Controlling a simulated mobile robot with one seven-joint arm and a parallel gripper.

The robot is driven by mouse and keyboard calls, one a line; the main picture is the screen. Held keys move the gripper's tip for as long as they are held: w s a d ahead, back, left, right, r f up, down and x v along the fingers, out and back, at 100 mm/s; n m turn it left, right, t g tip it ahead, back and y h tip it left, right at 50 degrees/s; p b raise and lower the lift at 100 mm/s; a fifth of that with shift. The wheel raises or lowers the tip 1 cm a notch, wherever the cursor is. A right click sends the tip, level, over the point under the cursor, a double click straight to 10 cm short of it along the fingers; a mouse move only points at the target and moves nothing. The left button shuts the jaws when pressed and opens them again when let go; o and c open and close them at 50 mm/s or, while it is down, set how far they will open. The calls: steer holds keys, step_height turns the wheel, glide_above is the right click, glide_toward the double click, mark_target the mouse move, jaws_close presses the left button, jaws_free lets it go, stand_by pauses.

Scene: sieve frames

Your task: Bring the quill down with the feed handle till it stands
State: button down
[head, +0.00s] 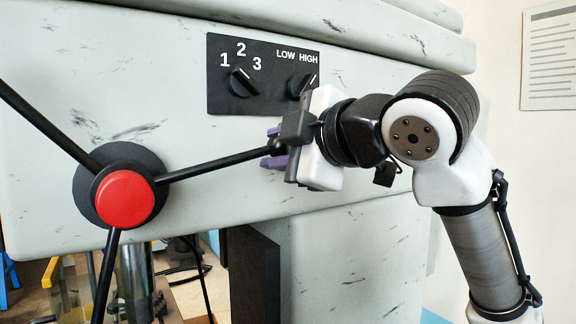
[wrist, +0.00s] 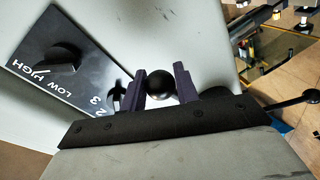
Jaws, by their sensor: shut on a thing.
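The feed handle has a red hub (head: 124,199) on a black disc, with three black spokes, at the left in the head view. One spoke (head: 210,166) points right and slightly up to my gripper (head: 276,150). In the wrist view, my gripper's purple fingers (wrist: 159,87) are shut on that spoke's black ball knob (wrist: 159,84). Another spoke (head: 45,122) points up and left, and the third (head: 106,275) points down. A grey metal cylinder, perhaps the quill (head: 134,280), shows below the machine head at the lower left; its lower end is not clear.
A black panel (head: 222,97) with two knobs and the marks 1, 2, 3, LOW and HIGH sits just above my gripper. The scuffed grey machine head (head: 370,60) is close behind. A dark column piece (head: 252,275) stands below. A printed sheet (head: 550,58) hangs at the right.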

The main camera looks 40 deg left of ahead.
steer(key=shift+s+a+r+n+t, duration=0.1)
steer(key=shift+s+r+n, duration=0.15)
steer(key=shift+r, duration=0.35)
steer(key=shift+s+a+r+n+t, duration=0.1)
steer(key=shift+r+n, duration=0.25)
steer(key=shift+r, duration=0.2)
steer(key=shift+s+r+n+t, duration=0.1)
steer(key=shift+s+r+n, duration=0.15)
steer(key=shift+r, duration=0.35)
steer(key=c, duration=1.1)
jaws_free()
steer(key=shift+d, duration=0.1)
steer(key=b+v, duration=0.4)
steer(key=v, duration=0.9)
steer(key=shift+d+r, duration=0.2)
steer(key=shift+r, duration=0.2)
steer(key=shift+o, duration=0.2)
steer(key=shift+s, duration=0.15)
